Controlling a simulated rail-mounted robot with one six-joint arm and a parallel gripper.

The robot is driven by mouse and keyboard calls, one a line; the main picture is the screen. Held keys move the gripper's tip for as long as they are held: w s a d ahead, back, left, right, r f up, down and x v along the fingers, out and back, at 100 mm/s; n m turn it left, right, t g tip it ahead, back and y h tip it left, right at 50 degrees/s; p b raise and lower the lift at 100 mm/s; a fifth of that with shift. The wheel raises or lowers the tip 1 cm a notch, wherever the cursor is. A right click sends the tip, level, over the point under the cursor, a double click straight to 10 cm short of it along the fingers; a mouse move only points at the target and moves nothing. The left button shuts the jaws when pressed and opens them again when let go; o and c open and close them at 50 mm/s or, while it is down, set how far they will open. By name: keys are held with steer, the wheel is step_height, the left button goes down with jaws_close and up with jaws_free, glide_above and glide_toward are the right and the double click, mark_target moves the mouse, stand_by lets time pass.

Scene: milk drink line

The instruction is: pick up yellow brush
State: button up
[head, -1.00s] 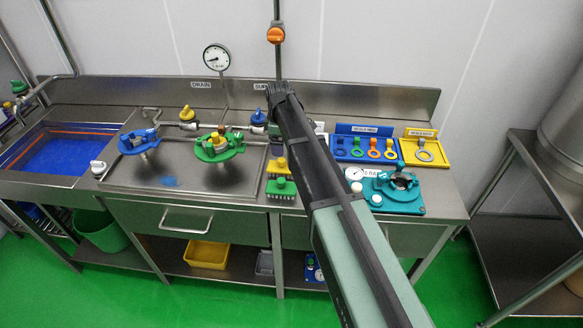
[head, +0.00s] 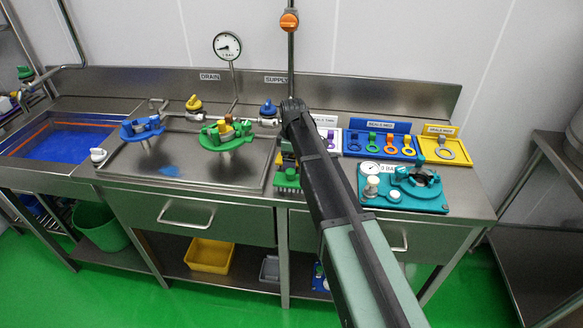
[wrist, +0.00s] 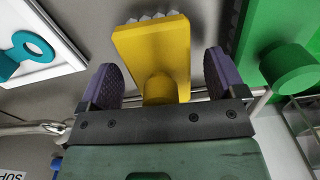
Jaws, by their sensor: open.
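The yellow brush (wrist: 158,50) has a flat rectangular block, a round knob and pale bristles along its far edge. In the wrist view my gripper (wrist: 161,79) is open, its two purple-padded fingers on either side of the brush's knob. There looks to be a gap to each finger. In the head view the brush is almost wholly hidden behind my arm; only a sliver of yellow (head: 288,158) shows. My gripper is hidden in the head view.
A green brush (wrist: 290,66) lies close beside the right finger; it also shows in the head view (head: 287,179). A teal fixture (head: 422,196) with a gauge stands to the right. A seal tray with a teal ring (wrist: 28,50) is left in the wrist view.

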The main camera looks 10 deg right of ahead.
steer(key=shift+r, duration=0.1)
steer(key=c, duration=1)
steer(key=shift+c, duration=0.2)
step_height(320, 180, up, 20)
steer(key=p, duration=2)
